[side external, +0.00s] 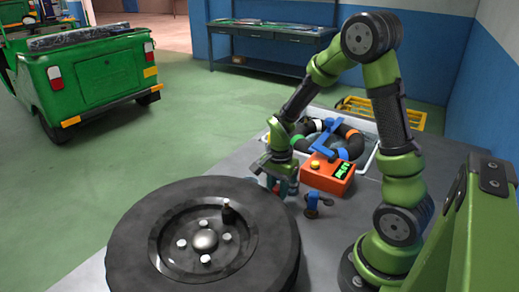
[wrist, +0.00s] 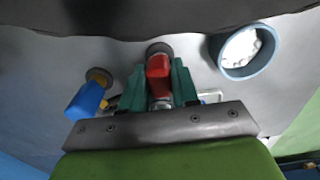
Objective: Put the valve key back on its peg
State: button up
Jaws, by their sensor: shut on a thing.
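My gripper (wrist: 158,85) points down behind the large black tyre. Its green fingers are closed on a red piece (wrist: 158,66), which I take to be the valve key. The red piece is upright over a small round dark base (wrist: 159,48); I cannot tell whether it is seated on it or just above it. In the side view my gripper (side external: 279,187) is low over the grey platform, partly hidden by the tyre. A blue-handled piece (side external: 313,203) stands on the platform; it also shows in the wrist view (wrist: 86,101) beside a round brownish base.
The tyre and wheel (side external: 125,240) lie flat in front, close to my gripper. An orange box (side external: 328,174) with a green display stands just right of it. A tray (side external: 370,158) holding hoses lies behind. A blue cup (wrist: 243,50) with white contents stands nearby.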

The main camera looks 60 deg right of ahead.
jog(key=shift+f, duration=0.45)
dwell(0.3)
jog(key=o, duration=1.3)
jog(key=shift+r, duration=0.15)
jog(key=shift+r, duration=3.4)
